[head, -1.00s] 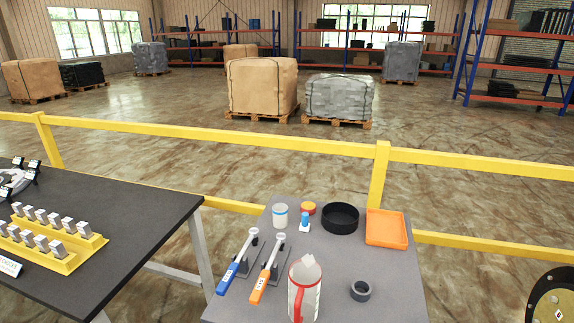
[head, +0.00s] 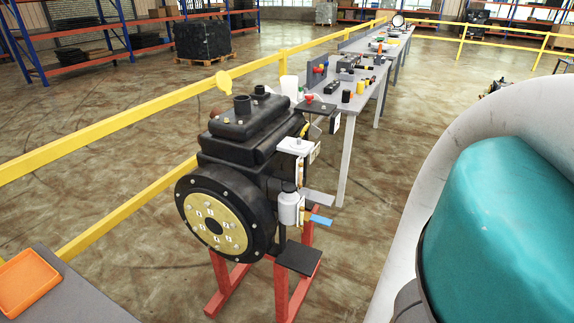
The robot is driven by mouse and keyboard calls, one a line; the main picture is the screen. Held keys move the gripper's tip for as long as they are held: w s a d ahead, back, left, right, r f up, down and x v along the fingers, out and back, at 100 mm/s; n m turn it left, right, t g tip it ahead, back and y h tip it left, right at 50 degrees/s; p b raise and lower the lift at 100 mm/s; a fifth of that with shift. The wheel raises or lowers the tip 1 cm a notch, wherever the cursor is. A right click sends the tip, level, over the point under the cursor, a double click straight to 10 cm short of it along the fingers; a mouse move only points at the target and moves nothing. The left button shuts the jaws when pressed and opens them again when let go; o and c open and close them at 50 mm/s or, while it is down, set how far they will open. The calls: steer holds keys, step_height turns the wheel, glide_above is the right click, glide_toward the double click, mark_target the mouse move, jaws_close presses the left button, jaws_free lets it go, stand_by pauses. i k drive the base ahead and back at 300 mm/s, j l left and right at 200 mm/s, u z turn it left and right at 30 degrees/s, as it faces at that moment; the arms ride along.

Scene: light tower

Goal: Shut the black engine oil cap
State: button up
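The black engine (head: 240,140) stands on a red stand in the middle of the head view. On its top are a round black neck (head: 242,104) and a smaller black one (head: 260,91) behind it. A yellow round cap-like disc (head: 220,82) stands raised and tilted just left of the larger neck, apart from its top. I cannot tell how it is joined to the engine. My gripper is not in view; a large white and teal part of my arm fills the right side.
A yellow rail (head: 140,122) runs behind the engine. A long grey table (head: 352,104) with several small items extends back to the right. An orange tray (head: 27,282) lies on a table at the lower left. The floor (head: 115,180) left of the engine is open.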

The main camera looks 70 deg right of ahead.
mark_target(222, 81)
steer(key=z, duration=1.4)
steer(key=j, duration=0.1)
steer(key=k+u, duration=0.05)
